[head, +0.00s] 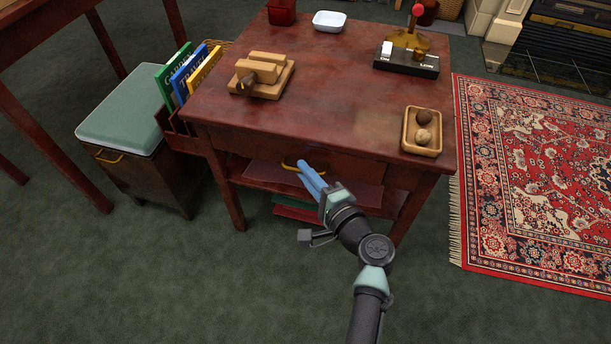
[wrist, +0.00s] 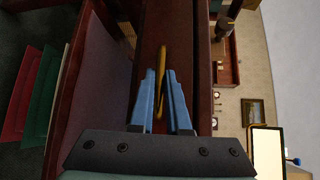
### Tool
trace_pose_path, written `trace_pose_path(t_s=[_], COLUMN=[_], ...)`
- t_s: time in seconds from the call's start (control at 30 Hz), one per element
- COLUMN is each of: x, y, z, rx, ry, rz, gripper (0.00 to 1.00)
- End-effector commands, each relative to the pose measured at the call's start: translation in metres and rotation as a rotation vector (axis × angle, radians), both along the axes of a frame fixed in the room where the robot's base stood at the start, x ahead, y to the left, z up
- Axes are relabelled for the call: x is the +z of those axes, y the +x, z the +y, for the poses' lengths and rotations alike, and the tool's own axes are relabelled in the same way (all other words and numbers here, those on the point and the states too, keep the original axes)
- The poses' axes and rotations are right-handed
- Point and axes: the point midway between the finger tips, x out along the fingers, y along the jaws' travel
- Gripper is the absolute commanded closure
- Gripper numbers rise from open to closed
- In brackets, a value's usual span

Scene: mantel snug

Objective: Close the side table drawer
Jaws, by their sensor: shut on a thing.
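The side table (head: 330,85) is dark red wood and stands in front of me in the head view. Its drawer front (head: 345,166) is under the tabletop on the near side, partly hidden by my gripper. How far the drawer stands out is hard to tell. A brass handle (head: 290,163) is on the drawer front; it also shows in the wrist view (wrist: 161,62). My gripper (head: 307,172) has blue fingers at the handle. In the wrist view the fingers (wrist: 161,88) are on either side of the handle, closed on it.
A green-cushioned stool (head: 122,112) and books (head: 188,72) are left; a rug (head: 540,180) is right. Near floor is clear.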

Motion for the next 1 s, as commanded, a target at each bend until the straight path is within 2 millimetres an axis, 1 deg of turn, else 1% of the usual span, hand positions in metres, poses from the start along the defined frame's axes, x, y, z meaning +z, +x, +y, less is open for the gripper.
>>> trace_pose_path(t_s=[0.03, 0.1, 0.2, 0.47, 0.57, 0.67, 1.0], x=[0.002, 0.002, 0.002, 0.002, 0.003, 0.006, 0.018], y=[0.003, 0.003, 0.002, 0.001, -0.003, -0.014, -0.079], z=[-0.003, -0.003, -0.003, -0.002, -0.004, -0.01, -0.044], rx=[-0.012, -0.011, -0.009, -0.006, -0.007, -0.008, -0.009], ry=[-0.004, -0.004, -0.003, -0.003, -0.002, -0.001, 0.0], rz=[-0.006, -0.006, -0.004, -0.004, -0.003, -0.001, -0.002], gripper=[0.84, 0.71, 0.56, 0.56, 0.56, 0.56, 0.56])
